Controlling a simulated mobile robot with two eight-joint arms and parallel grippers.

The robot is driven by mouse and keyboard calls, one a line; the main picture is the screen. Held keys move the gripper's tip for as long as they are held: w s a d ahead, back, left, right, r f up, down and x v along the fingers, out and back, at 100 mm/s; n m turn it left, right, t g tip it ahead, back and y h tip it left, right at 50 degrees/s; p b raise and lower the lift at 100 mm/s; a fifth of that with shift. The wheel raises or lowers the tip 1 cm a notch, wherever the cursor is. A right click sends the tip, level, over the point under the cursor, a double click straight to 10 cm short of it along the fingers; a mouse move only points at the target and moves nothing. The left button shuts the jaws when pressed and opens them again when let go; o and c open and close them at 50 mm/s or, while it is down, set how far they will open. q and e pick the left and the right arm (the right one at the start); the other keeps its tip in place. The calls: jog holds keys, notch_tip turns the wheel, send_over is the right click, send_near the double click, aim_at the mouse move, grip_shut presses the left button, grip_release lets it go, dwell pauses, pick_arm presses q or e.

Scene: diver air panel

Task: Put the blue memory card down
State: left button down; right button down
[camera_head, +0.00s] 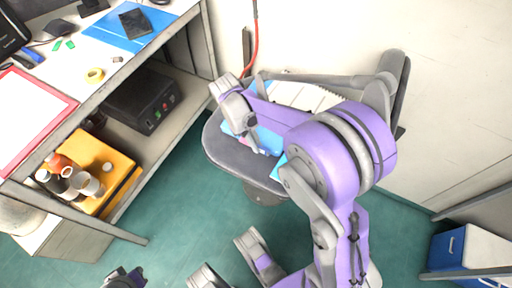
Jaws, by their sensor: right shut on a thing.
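My right arm reaches in from the lower right, and its gripper (254,147) points down over the grey chair seat (222,149). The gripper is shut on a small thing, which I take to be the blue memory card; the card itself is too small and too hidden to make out. Light blue sheets or folders (269,139) lie on the seat under and beside the gripper. I cannot tell whether the fingertips touch them. Parts of my own arms show at the bottom edge, but I cannot make out my left gripper's jaws there.
The desk at left holds a blue folder (104,35) with a dark device (135,24), a tape roll (95,75) and a red-edged board (28,115). Below are a black box (140,98) and an orange crate (120,174) with bottles. A blue bin (449,249) stands lower right.

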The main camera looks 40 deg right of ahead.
aim_at(260, 157)
jog(key=shift+f+b, duration=0.5)
jog(key=shift+f, duration=1.25)
jog(key=shift+f, duration=0.1)
jog(key=c, duration=1.2)
grip_release()
jog(key=shift+f, duration=0.1)
jog(key=shift+c, duration=0.2)
